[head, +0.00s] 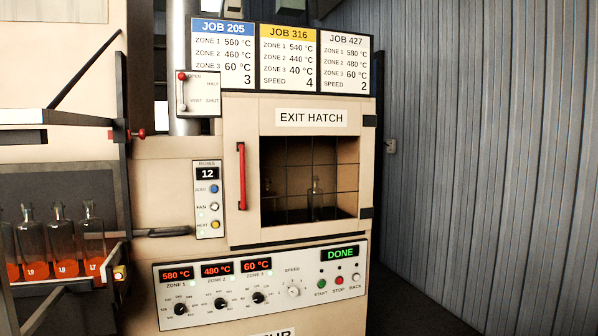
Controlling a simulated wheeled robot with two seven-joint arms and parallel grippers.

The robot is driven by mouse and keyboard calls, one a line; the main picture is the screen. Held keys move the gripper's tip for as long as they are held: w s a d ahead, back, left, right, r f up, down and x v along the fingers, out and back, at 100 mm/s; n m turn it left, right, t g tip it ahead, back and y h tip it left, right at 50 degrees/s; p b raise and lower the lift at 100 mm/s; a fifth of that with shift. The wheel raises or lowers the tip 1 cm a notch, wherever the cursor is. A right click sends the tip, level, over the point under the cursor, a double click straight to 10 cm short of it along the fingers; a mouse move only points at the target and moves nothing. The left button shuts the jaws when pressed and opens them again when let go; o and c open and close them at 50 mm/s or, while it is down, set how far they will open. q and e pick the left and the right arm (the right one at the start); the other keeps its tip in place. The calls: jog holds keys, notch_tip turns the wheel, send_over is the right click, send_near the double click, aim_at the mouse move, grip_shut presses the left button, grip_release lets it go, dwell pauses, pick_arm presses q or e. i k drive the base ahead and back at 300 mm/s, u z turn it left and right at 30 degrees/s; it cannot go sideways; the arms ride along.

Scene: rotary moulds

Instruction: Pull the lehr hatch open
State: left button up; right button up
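The lehr hatch (240,110), labelled EXIT HATCH (311,118), is a beige door with a dark gridded window. It looks shut, flush with the cabinet front. A red vertical bar handle (241,176) is on its left side, and dark hinge-like pieces (367,212) are on its right edge. A clear glass bottle (315,197) stands behind the window. Neither of my grippers shows in the head view, so their positions relative to the handle cannot be seen.
Below the hatch, a control panel (210,305) shows 580, 480 and 60 °C and a green DONE. A small panel reading 12 (208,222) and a dark horizontal handle (165,232) are left. Several orange-filled bottles (62,240) stand far left. A corrugated wall (490,150) is right.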

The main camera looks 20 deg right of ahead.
aim_at(245, 118)
jog(key=k, duration=0.65)
jog(key=z, duration=0.55)
jog(key=i, duration=2.25)
jog(key=u, duration=1.1)
